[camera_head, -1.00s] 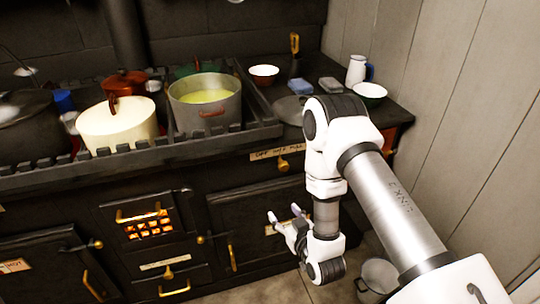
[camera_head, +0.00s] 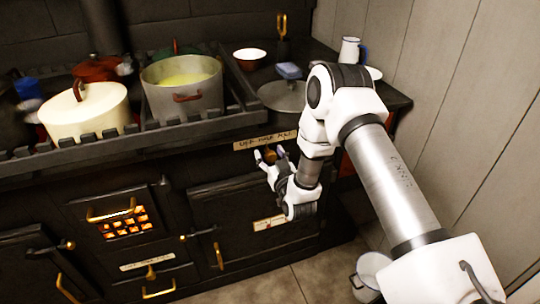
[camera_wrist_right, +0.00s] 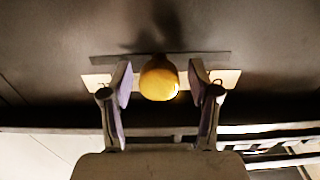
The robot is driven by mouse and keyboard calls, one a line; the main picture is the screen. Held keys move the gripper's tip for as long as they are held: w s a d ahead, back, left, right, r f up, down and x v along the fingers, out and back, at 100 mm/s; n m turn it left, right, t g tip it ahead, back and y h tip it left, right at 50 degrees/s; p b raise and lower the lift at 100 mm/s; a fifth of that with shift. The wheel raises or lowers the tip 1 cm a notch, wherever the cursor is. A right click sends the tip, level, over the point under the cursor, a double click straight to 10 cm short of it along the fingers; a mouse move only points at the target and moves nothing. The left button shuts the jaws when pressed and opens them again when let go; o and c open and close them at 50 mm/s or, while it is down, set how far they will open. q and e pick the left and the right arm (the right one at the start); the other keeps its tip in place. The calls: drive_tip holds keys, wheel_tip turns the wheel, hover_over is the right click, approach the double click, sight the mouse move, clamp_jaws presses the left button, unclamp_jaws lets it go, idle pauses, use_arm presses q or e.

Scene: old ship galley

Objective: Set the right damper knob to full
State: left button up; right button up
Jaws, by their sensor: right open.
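The right damper knob (camera_head: 268,153) is a small brass knob on the black stove front, under a pale lettered label strip (camera_head: 265,141). My right gripper (camera_head: 268,160) is at the knob, its fingers pointing towards the stove. In the right wrist view the round brass knob (camera_wrist_right: 159,78) sits between the two open fingertips (camera_wrist_right: 159,85), with a visible gap on each side. The label strip (camera_wrist_right: 225,79) shows behind the fingers there, its middle hidden by the knob. The gripper partly hides the knob in the head view. My left gripper is not in view.
Above the knob, the stove top carries a grey pot (camera_head: 183,100), a cream pot (camera_head: 85,115) and a lidded pan (camera_head: 284,95). The stove rail (camera_head: 150,141) juts out above the front. An oven door (camera_head: 235,222) is below. A bucket (camera_head: 372,272) stands on the floor.

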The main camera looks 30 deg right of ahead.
sight(286, 143)
drive_tip(key=shift+f, duration=0.1)
clamp_jaws()
drive_tip(key=d, duration=0.2)
drive_tip(key=s+d+p, duration=0.1)
drive_tip(key=d, duration=0.1)
drive_tip(key=d+p, duration=0.1)
drive_tip(key=d, duration=0.1)
drive_tip(key=shift+s+d, duration=0.15)
drive_tip(key=shift+s, duration=0.1)
drive_tip(key=shift+w, duration=0.1)
drive_tip(key=shift+c, duration=1.1)
unclamp_jaws()
drive_tip(key=shift+o, duration=1.1)
drive_tip(key=shift+d, duration=0.15)
